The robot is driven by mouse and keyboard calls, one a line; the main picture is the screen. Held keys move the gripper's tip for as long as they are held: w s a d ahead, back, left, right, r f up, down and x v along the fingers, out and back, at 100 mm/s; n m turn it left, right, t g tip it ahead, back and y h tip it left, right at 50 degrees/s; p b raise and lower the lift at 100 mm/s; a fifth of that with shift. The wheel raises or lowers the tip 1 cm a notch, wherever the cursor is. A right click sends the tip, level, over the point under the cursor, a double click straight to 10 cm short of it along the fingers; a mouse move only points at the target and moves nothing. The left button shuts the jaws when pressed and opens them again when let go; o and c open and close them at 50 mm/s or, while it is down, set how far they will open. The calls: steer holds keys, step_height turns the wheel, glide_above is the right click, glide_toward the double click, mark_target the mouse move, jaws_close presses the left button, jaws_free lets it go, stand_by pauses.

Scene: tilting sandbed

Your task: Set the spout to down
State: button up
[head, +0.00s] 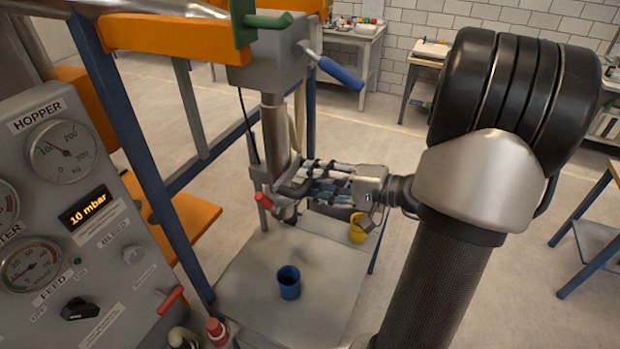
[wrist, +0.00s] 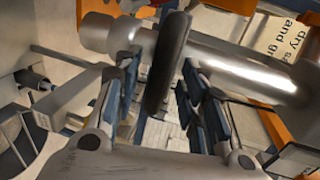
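The spout assembly hangs at the foot of the vertical metal pipe (head: 278,128). A dark curved piece (head: 297,188), which looks like the spout or its handle, sticks out toward my gripper. My gripper (head: 308,182) is at the pipe's right side, with its fingers on either side of this piece. In the wrist view, the dark piece (wrist: 168,65) stands between the blue finger pads of my gripper (wrist: 162,82). Narrow gaps seem to show on both sides of it, so the fingers look open around it. The fingers partly hide the spout, and its exact direction is unclear.
A blue cup (head: 288,284) stands on the grey platform (head: 245,290) below the spout. A red-handled lever (head: 263,203) is left of the spout. A blue-handled lever (head: 340,74) sits above. The gauge panel (head: 70,230) is at left.

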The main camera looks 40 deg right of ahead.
steer(key=shift+w+a+f, duration=0.15)
steer(key=shift+w+a, duration=0.1)
steer(key=shift+w, duration=0.4)
steer(key=shift+c, duration=0.4)
jaws_close()
